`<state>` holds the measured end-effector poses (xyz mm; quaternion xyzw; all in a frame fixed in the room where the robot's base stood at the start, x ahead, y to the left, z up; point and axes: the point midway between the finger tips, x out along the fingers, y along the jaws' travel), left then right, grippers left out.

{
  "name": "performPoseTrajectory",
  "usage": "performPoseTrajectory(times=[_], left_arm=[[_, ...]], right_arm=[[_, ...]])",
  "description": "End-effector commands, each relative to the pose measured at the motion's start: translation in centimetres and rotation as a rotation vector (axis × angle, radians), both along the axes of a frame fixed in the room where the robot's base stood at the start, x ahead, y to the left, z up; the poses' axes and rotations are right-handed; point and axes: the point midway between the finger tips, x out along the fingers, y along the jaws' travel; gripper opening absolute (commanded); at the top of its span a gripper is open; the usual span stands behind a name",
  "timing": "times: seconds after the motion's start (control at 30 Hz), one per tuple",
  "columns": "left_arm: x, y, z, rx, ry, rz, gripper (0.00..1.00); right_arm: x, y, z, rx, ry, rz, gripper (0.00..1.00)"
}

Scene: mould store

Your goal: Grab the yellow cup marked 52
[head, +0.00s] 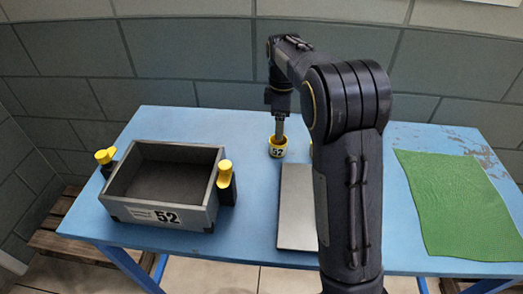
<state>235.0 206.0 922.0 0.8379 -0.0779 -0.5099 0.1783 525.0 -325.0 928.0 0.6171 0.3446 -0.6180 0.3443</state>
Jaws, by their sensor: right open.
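The small yellow cup (277,152) bears a pale label reading 52 and stands upright near the back of the blue table. My right gripper (280,128) points down directly over the cup from behind my bent arm. It is open, and its fingertips are at the cup's rim. I cannot tell whether they touch the cup or reach inside it. My left gripper is not in view.
A grey open box (135,214) marked 52, with yellow-topped black handles, stands at left. A grey flat slab (296,220) lies mid-table, partly behind my arm. A green cloth (460,205) covers the right.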

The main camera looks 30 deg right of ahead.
Motion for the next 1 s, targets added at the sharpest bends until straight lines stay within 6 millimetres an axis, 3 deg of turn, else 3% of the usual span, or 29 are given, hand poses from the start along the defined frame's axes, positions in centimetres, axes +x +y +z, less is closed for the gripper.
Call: performPoseTrajectory(times=[0.5, 0.83, 1.0], left_arm=[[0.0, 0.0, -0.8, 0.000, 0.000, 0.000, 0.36], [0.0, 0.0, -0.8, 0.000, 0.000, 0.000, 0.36], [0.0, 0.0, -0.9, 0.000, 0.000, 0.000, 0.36]], right_arm=[[0.0, 0.4, -6.7, -0.002, 0.003, 0.000, 0.74], [0.0, 0.3, -7.5, 0.001, -0.001, 0.000, 0.74], [0.0, 0.3, -7.4, 0.000, -0.001, 0.000, 0.53]])
